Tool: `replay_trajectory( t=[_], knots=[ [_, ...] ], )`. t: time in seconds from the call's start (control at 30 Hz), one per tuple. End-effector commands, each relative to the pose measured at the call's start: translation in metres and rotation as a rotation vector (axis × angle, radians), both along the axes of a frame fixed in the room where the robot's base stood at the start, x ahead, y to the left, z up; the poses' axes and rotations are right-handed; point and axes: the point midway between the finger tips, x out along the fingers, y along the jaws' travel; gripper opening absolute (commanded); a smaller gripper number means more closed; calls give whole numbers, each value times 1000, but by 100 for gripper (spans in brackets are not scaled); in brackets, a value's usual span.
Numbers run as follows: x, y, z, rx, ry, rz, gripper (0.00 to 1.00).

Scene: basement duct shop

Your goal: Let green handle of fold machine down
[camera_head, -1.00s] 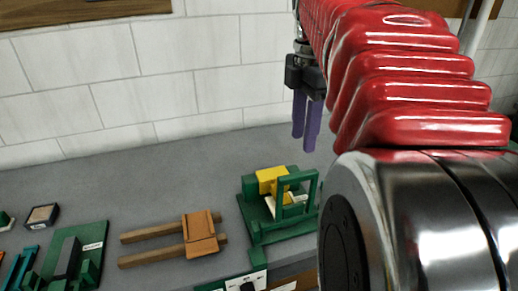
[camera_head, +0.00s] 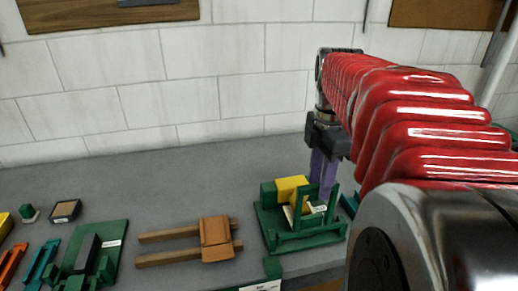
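A green machine (camera_head: 306,238) with a yellow block (camera_head: 291,187) and a pale piece in it stands on the grey bench, right of centre; I take it for the fold machine. Its green handle (camera_head: 328,193) appears to be the bar frame standing up at its right side. My gripper (camera_head: 322,190) has purple fingers pointing down. They are at the back of the machine, partly hidden by the green bars. I cannot tell whether they touch the handle, or how far apart they are.
A brown block on two wooden rails (camera_head: 215,238) lies left of the machine. Farther left are a green labelled fixture (camera_head: 112,243), a small dark tray (camera_head: 65,211) and orange and teal pieces. The bench behind them is clear up to the white wall.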

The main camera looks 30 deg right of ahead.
Motion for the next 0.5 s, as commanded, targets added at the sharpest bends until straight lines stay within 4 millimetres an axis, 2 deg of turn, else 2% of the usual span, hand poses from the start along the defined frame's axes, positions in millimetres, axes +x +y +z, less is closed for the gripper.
replay_trajectory(
  t=[0.07,0.5],
  knots=[
    [0,0,0,0,0,0,34],
    [0,0,0,0,0,1,3]
  ],
)
